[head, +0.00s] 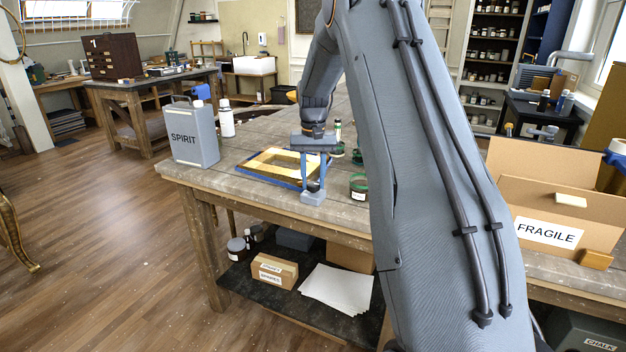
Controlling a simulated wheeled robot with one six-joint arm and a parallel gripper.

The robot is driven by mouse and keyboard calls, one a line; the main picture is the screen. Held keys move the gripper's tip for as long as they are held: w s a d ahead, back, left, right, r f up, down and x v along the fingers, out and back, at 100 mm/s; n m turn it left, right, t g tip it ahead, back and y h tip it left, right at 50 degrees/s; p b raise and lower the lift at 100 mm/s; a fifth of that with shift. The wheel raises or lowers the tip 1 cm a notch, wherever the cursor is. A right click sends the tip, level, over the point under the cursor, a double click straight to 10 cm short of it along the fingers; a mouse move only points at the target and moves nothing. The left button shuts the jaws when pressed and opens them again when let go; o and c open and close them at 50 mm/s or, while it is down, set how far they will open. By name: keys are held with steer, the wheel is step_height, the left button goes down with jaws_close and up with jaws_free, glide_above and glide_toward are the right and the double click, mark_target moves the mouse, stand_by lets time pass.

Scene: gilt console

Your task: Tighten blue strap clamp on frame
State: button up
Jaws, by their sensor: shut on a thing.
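A gilt frame (284,165) lies flat on the wooden workbench. The blue strap clamp (262,180) runs around its outer edge. My gripper (313,184) points down at the frame's near right corner, at the bench's near side. It is shut on a small grey-blue piece there, which looks like the clamp's tightening part. The fingers and that piece are small and similar in colour, so the exact contact is hard to see. My arm hides part of the bench to the right.
A grey SPIRIT can (194,134) and a white bottle (226,118) stand left of the frame. A green-lidded jar (358,186) stands close right of my gripper. A FRAGILE carton (546,205) is at right. Bare workbench top (225,171) shows at the left front.

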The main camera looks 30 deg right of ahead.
mark_target(313, 184)
steer(key=o, duration=1)
steer(key=shift+r, duration=0.1)
steer(key=shift+o, duration=0.2)
steer(key=shift+r, duration=0.1)
steer(key=shift+r+b, duration=1.05)
steer(key=shift+r, duration=2.75)
